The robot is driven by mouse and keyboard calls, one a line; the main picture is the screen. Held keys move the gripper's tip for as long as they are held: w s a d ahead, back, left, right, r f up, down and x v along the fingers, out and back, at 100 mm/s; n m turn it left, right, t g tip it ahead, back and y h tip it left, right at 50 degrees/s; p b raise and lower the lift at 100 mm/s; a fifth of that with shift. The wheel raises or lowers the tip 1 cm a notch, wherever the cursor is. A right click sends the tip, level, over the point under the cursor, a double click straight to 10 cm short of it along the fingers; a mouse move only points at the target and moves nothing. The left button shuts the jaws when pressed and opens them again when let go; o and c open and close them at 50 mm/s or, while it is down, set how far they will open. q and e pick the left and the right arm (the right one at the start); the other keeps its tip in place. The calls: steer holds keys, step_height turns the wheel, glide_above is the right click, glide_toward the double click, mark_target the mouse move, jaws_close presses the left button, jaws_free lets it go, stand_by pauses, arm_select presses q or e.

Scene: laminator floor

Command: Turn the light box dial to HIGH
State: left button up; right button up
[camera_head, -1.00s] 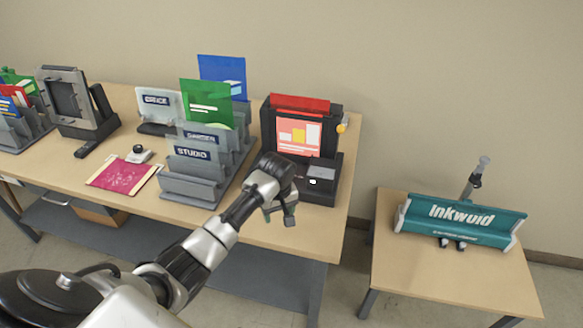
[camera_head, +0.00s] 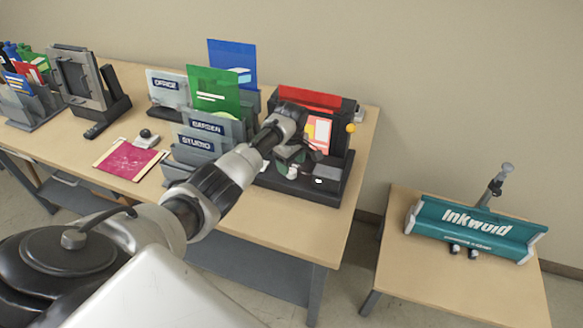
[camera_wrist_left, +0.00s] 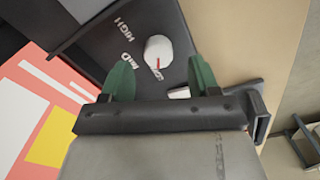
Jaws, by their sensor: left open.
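The light box (camera_head: 345,165) is a black unit with a red top edge and a lit picture panel, at the right end of the long table. Its dial (camera_wrist_left: 158,50) is a round white knob with a red mark in the left wrist view. The mark points down toward my gripper's palm, away from the printed HIGH (camera_wrist_left: 121,27) and MID (camera_wrist_left: 125,60). My left gripper (camera_head: 297,160) is over the box's base, open, its green fingers on either side of the dial; the wrist view also shows it (camera_wrist_left: 160,72). Contact cannot be told. My right gripper is out of view.
Grey file racks (camera_head: 200,140) with green and blue folders stand just left of the box. A magenta sheet (camera_head: 130,160) lies farther left.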

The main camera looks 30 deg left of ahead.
mark_target(292, 171)
arm_select(q)
step_height(292, 171, down, 2)
steer(key=shift+w+f, duration=0.15)
steer(key=shift+f, duration=0.4)
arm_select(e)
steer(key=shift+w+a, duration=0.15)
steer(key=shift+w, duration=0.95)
arm_select(q)
steer(key=shift+c, duration=0.2)
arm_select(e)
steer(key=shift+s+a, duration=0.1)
arm_select(q)
steer(key=c, duration=0.9)
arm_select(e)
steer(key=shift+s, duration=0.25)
